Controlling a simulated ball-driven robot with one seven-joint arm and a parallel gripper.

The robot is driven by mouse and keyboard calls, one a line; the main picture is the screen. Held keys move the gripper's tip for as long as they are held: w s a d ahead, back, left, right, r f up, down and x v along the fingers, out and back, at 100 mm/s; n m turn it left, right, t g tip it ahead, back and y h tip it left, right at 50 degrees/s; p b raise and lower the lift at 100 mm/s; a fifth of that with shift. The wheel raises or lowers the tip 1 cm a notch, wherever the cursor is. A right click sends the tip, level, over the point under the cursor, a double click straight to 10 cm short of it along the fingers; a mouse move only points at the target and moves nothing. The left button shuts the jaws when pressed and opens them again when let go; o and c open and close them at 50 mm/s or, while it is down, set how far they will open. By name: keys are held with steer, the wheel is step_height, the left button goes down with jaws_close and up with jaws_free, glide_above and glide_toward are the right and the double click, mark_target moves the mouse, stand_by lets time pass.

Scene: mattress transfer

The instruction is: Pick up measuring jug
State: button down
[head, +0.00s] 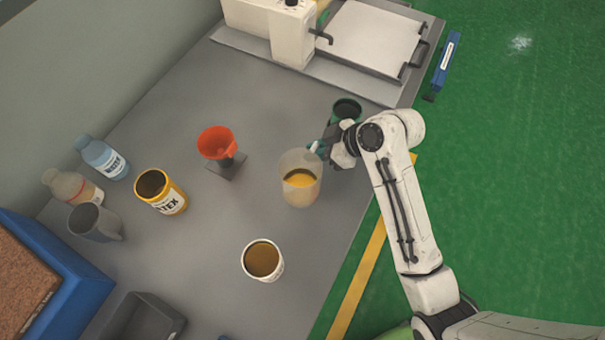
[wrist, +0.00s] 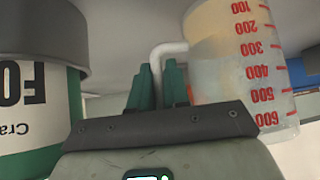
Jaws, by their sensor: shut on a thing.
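The measuring jug (head: 301,186) is translucent, with an orange-yellow liquid inside, and stands on or just over the grey bench in the head view. In the wrist view the jug (wrist: 240,65) fills the right side, with red marks from 100 to 600 and a pale handle on its left. My gripper (head: 322,148) reaches it from the right side. Its green fingers (wrist: 160,85) are shut on the jug's handle. Whether the jug's base touches the bench cannot be told.
A green and white can (head: 346,109) stands close behind my gripper, large at left in the wrist view. A red funnel (head: 217,143) on a stand, a yellow can (head: 162,192) and a white cup (head: 263,260) stand around the jug. Bare bench (head: 225,215) lies left of the jug.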

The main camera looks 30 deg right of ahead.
steer(key=shift+r, duration=0.2)
steer(key=shift+r+b, duration=0.3)
steer(key=shift+r, duration=0.45)
steer(key=s+d+r+p, duration=0.2)
steer(key=s+r+p, duration=0.3)
steer(key=s+r, duration=0.6)
steer(key=shift+s+d, duration=0.2)
steer(key=shift+s, duration=1.05)
